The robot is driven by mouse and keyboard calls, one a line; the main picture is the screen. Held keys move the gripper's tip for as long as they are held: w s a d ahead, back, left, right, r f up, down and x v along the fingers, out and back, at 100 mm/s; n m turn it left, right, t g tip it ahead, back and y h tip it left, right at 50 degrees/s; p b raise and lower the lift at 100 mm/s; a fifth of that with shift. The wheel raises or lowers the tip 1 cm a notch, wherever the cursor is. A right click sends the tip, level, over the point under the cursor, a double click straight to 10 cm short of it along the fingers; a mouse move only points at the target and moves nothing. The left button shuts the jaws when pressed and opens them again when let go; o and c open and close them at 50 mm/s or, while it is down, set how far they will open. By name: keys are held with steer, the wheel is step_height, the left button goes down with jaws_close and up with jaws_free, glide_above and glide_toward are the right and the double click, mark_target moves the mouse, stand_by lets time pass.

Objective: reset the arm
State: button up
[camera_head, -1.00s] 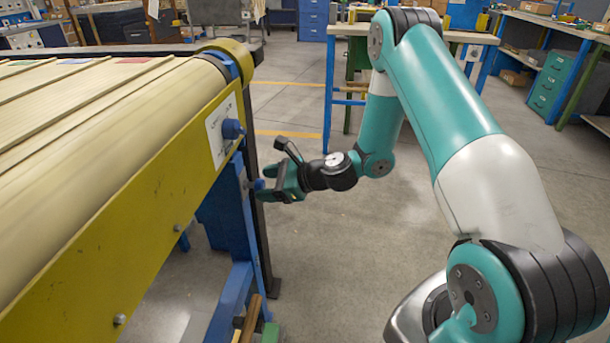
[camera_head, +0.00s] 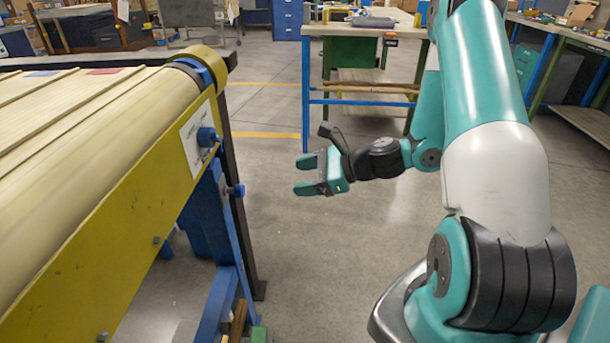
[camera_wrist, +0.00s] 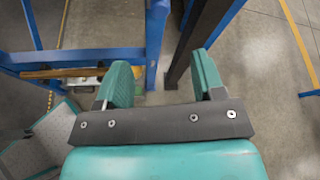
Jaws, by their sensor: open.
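My gripper (camera_head: 306,174) is in the middle of the head view, held out over bare floor to the right of the conveyor. Its two teal fingers point left and stand apart, with nothing between them. In the wrist view my gripper (camera_wrist: 158,80) is also open and empty. Behind its fingers are blue frame legs and grey floor. My arm comes from the lower right, rises out of the top of the head view and bends back down to the gripper.
A conveyor (camera_head: 110,235) with a yellow side and blue legs fills the left. A blue knob (camera_head: 237,190) sticks out towards my gripper. A workbench (camera_head: 365,30) stands behind my arm. The concrete floor (camera_head: 320,250) between is clear.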

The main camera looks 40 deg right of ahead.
steer(key=s+a+r+n+g, duration=0.3)
steer(key=a+r+n+g, duration=0.1)
steer(key=a+n, duration=0.35)
steer(key=s+a+r+n+g, duration=0.4)
steer(key=a+n, duration=0.3)
steer(key=n, duration=0.2)
steer(key=s+a+r+n+g+h, duration=0.1)
steer(key=s+a+r+n+h, duration=0.15)
steer(key=s+n, duration=0.45)
steer(key=s+a+r+n+g+h, duration=0.1)
steer(key=s+a+r+n+h, duration=0.2)
steer(key=s+n, duration=0.35)
step_height(320, 180, up, 18)
steer(key=n+p, duration=0.1)
steer(key=p, duration=1.5)
steer(key=shift+d, duration=0.35)
steer(key=shift+s+f+y, duration=0.1)
steer(key=shift+y, duration=0.15)
